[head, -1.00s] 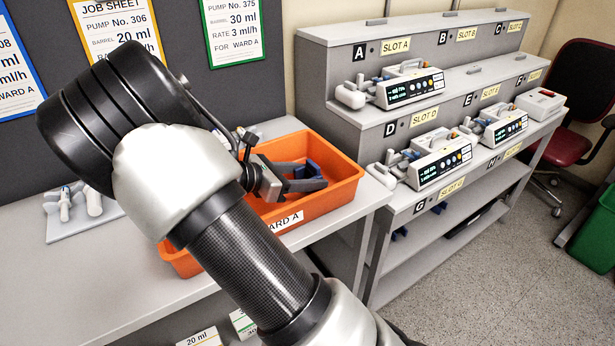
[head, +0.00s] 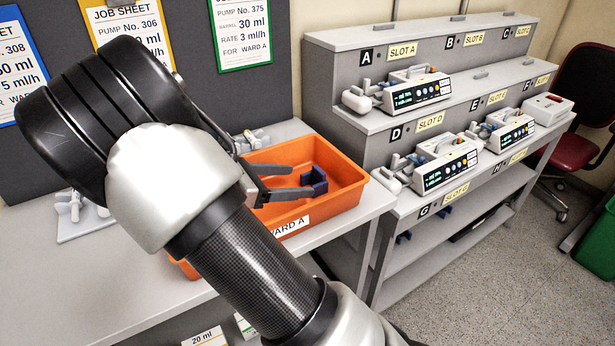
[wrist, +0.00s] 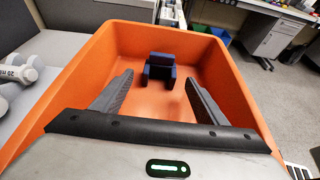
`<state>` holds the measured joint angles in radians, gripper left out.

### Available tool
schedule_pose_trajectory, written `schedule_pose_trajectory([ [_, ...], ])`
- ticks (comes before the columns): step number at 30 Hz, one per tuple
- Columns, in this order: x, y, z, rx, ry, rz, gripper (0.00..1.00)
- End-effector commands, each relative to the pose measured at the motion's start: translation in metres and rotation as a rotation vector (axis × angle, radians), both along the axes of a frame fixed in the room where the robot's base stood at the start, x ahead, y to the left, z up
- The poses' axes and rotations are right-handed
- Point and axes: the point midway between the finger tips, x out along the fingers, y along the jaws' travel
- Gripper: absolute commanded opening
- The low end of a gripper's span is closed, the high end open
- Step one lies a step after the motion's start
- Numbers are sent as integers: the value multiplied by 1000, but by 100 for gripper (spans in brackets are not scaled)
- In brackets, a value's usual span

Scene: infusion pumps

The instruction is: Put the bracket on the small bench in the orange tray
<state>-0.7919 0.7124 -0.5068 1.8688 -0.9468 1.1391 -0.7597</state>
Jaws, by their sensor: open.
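The dark blue bracket (head: 314,181) sits in the orange tray (head: 345,199), on the tray's floor. In the wrist view the bracket (wrist: 160,70) stands upright near the far wall of the tray (wrist: 222,75). My gripper (head: 298,180) is open above the tray, its two fingers pointing at the bracket. In the wrist view the gripper (wrist: 158,80) has nothing between its fingers, and the bracket shows just beyond the fingertips, apparently clear of them. My arm hides the tray's left part in the head view.
The tray stands on a grey bench (head: 130,300). A grey mat with white clamp-like parts (head: 78,211) lies at the left. A stepped rack (head: 325,75) with several infusion pumps stands to the right. Job sheets (head: 240,35) hang on the panel behind.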

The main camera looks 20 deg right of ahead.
Motion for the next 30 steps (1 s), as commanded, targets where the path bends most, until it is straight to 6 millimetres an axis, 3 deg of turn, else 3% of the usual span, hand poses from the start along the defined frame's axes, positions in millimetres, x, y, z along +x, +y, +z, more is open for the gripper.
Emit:
schedule_pose_trajectory([
  [3,-4,22,11,2,-2,2,67],
  [9,-8,43,19,0,0,1,67],
  [30,-9,46,19,0,0,0,67],
])
